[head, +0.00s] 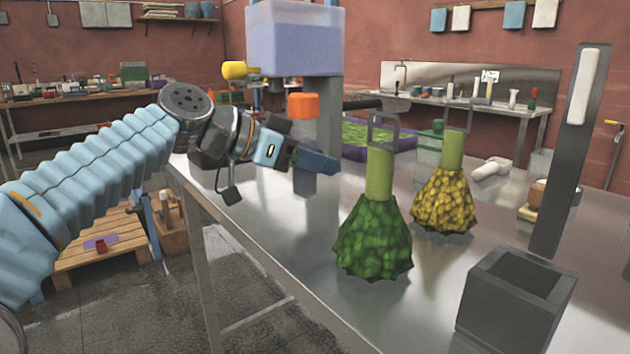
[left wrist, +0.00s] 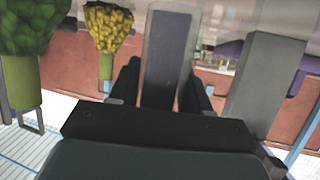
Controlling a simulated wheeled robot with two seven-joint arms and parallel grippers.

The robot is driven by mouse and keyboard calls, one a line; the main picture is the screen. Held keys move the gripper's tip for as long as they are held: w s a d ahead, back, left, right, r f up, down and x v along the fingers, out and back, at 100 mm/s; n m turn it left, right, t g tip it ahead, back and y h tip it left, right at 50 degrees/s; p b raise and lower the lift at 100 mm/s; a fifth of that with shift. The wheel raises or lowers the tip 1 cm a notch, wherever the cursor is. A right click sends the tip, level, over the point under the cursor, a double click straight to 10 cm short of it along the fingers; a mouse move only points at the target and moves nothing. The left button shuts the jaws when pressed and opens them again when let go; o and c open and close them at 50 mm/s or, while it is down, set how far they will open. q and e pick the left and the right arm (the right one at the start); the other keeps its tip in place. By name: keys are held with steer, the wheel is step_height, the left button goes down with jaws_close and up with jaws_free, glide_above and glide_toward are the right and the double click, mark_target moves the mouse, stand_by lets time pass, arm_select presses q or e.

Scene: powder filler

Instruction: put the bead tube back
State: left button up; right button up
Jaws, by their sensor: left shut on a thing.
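The bead tube has an orange cap (head: 303,106) at its upper end in the head view. Its body looks clear and purplish, and the arm partly hides it. My left gripper (head: 318,160) is shut on the tube and holds it roughly upright at the left edge of the metal table. In the left wrist view, which is upside down, the tube (left wrist: 168,55) stands between the two dark fingers. The cap does not show there. I cannot tell whether the tube's lower end touches the table. My right gripper is not in view.
The filler's hopper (head: 295,38) and grey column are just behind the tube. A green brush-like bundle (head: 372,240) and a yellow one (head: 444,200) stand to the right. A dark square box (head: 515,305) and tall dark post (head: 570,150) are farther right. The table front (head: 290,235) is clear.

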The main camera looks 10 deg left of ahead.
mark_target(315, 178)
arm_select(q)
steer(key=shift+w+f, duration=0.2)
steer(key=shift+f, duration=1.65)
steer(key=shift+f+b, duration=0.15)
steer(key=shift+b, duration=0.2)
steer(key=o, duration=1.3)
steer(key=shift+r+p, duration=0.25)
steer(key=shift+p, duration=0.05)
steer(key=v, duration=1.2)
